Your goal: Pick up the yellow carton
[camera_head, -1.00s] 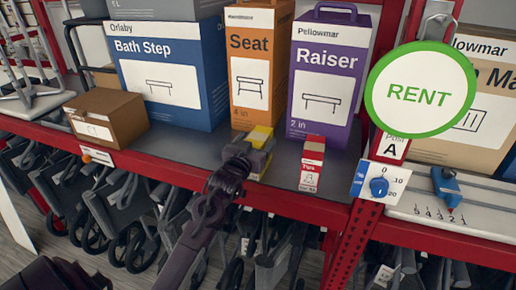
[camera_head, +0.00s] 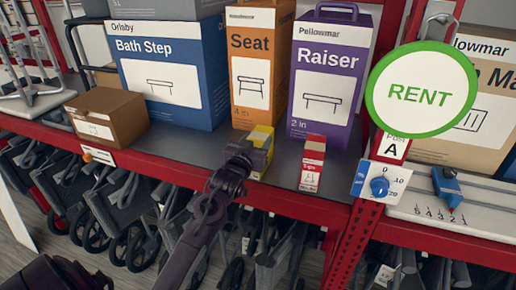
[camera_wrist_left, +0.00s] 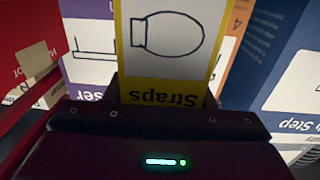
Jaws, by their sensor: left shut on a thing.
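The yellow carton (camera_head: 262,139) is a small box at the front of the shelf, before the orange Seat box. In the left wrist view the yellow carton (camera_wrist_left: 165,92) shows a white label with a drawn outline and the word "Straps". My left gripper (camera_head: 241,158) is shut on it from the front, and its fingers also show in the left wrist view (camera_wrist_left: 163,90). The gripper hides part of the carton's front. I cannot tell whether its base touches the shelf. My right gripper is not in view.
A small red and white carton (camera_head: 312,163) stands just to the right. A brown box (camera_head: 108,117) sits at the left. Blue Bath Step (camera_head: 170,75), orange Seat (camera_head: 257,70) and purple Raiser (camera_head: 329,75) boxes stand behind. A red post (camera_head: 352,240) and round RENT sign (camera_head: 420,90) are at right.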

